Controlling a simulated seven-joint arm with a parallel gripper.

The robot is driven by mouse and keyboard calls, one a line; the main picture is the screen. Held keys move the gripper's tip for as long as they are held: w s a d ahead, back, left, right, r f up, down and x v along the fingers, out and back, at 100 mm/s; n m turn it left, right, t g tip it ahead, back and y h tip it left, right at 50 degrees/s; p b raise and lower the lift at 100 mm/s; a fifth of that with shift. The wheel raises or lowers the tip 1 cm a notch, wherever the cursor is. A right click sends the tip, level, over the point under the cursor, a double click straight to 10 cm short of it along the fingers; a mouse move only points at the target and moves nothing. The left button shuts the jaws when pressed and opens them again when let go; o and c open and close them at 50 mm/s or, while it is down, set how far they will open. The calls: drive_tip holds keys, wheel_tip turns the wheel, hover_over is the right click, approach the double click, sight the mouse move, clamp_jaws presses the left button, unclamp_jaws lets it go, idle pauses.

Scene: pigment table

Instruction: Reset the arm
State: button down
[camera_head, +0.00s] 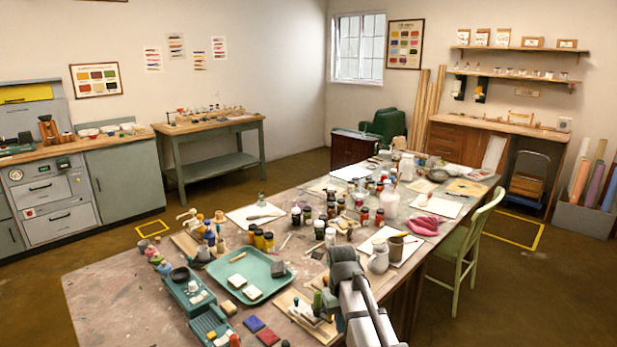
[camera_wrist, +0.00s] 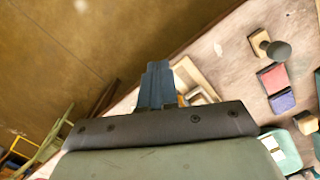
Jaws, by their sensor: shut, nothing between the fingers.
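My gripper (camera_wrist: 157,72) shows in the wrist view with its dark blue-grey fingers pressed together and nothing held. Its tips point over the edge of the paint-stained table (camera_wrist: 222,60), with the brown floor to the left. A wooden frame-like piece (camera_wrist: 196,80) lies just right of the fingers, partly hidden behind them. In the head view my grey arm (camera_head: 362,305) reaches in from the bottom, over the near right part of the table (camera_head: 110,290). I cannot make out the fingertips there.
A teal tray (camera_head: 233,262) with pale blocks, red and blue blocks (camera_head: 260,332), and several jars and bottles crowd the table near my arm. A green chair (camera_head: 468,245) is at the right. The table's front left is clear.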

drive_tip(key=s+d+f+g, duration=0.1)
drive_tip(key=s+d+f, duration=0.1)
drive_tip(key=s+f, duration=0.5)
drive_tip(key=s+d+f+m+g, duration=0.15)
drive_tip(key=s+f, duration=0.25)
drive_tip(key=f, duration=0.7)
drive_tip(key=s+d+f, duration=0.2)
drive_tip(key=s+f, duration=0.3)
drive_tip(key=f, duration=0.4)
drive_tip(key=s+d+f+g, duration=0.1)
drive_tip(key=s+f, duration=0.4)
drive_tip(key=s, duration=0.3)
drive_tip(key=s+f+m+g, duration=0.1)
drive_tip(key=s+f, duration=0.4)
drive_tip(key=s, duration=0.3)
drive_tip(key=s+d+f+g, duration=0.1)
drive_tip(key=s+f, duration=0.4)
drive_tip(key=s, duration=0.3)
drive_tip(key=shift+s+d, duration=0.3)
drive_tip(key=shift+s, duration=0.1)
